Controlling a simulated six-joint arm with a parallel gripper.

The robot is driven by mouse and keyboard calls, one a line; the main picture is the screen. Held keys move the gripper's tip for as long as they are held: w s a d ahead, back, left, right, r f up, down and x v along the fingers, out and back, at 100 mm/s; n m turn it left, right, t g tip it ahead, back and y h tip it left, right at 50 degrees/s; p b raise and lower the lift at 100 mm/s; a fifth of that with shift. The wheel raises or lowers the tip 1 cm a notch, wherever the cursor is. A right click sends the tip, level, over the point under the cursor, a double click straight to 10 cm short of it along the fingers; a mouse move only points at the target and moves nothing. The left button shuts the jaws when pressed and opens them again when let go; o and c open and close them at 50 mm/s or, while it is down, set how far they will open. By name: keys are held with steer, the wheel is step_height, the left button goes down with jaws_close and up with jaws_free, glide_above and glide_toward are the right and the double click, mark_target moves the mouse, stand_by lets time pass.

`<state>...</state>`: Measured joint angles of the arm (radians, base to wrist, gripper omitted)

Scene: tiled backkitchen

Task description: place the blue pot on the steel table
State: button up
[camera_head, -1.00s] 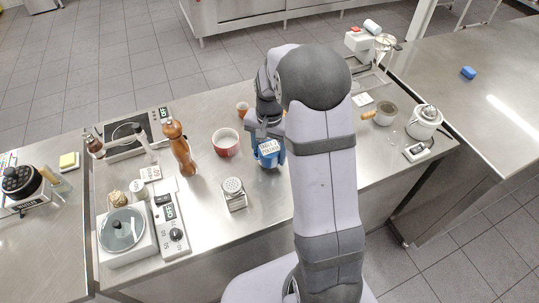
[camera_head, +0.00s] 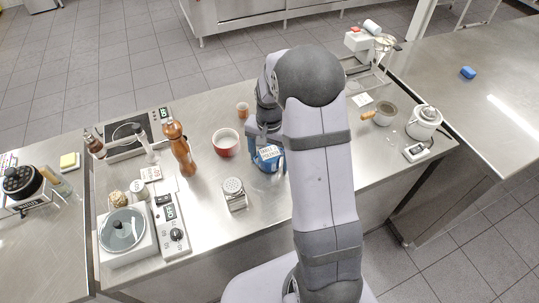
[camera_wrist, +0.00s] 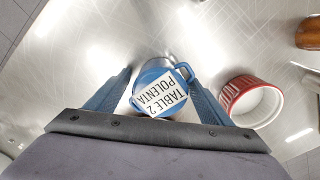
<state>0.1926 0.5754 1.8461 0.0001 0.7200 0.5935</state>
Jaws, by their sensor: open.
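The blue pot (camera_head: 268,161) is at the middle of the steel table (camera_head: 268,215), beneath my gripper (camera_head: 267,138). It has a white label reading "TABLE 2 POLENTA". In the wrist view the pot (camera_wrist: 148,73) sits between the two fingers of my gripper (camera_wrist: 158,84). Its handle shows at the upper right, near the right finger. The fingers are open, one on each side. The pot looks upright. Its underside is hidden, so I cannot tell for certain that it rests on the table.
A red ramekin (camera_head: 226,142) stands close left of the pot. A metal shaker (camera_head: 234,193) stands in front, an orange cup (camera_head: 242,109) behind. A saucepan (camera_head: 385,113) stands at right.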

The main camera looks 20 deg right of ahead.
mark_target(269, 153)
steer(key=shift+o, duration=0.5)
step_height(269, 153, up, 12)
steer(key=shift+r+b, duration=0.2)
steer(key=shift+b, duration=0.85)
steer(key=shift+f, duration=0.1)
